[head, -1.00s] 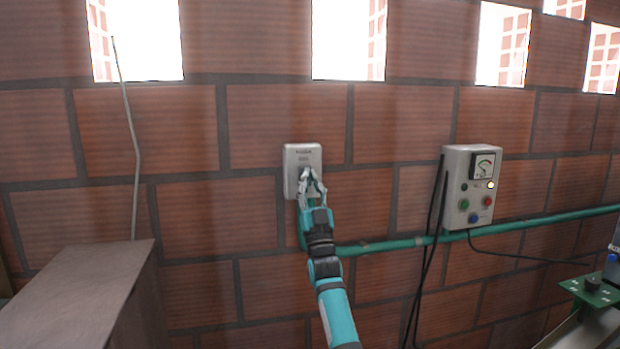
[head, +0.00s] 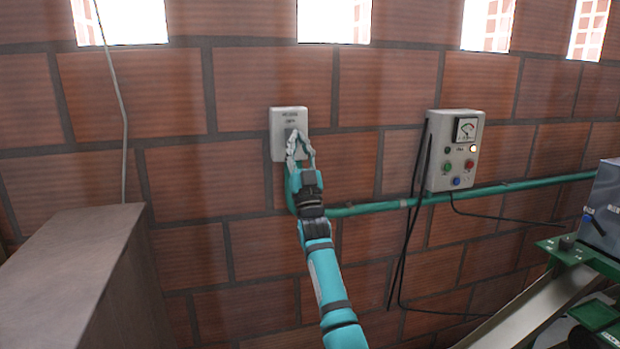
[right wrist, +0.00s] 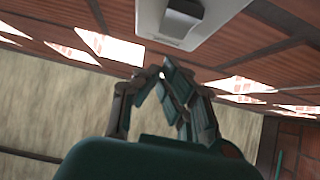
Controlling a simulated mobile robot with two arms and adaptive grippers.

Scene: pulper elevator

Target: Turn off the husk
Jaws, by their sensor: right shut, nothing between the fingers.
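A pale switch box (head: 289,119) is fixed to the brick wall, with small dark lettering near its top that is too blurred to read surely. It also shows in the right wrist view (right wrist: 207,14), with a dark switch lever (right wrist: 181,20) on its face. My right gripper (head: 298,138) is in front of the box's lower part and hides some of it. In the right wrist view the right gripper (right wrist: 160,74) has its fingertips together with nothing held, just below the box and apart from the lever. My left gripper is not in view.
A grey control box (head: 452,150) with a gauge, buttons and a lit lamp hangs to the right. A green pipe (head: 390,204) and black cables run along the wall. A brown ledge (head: 65,262) stands at left, green machinery (head: 585,262) at right.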

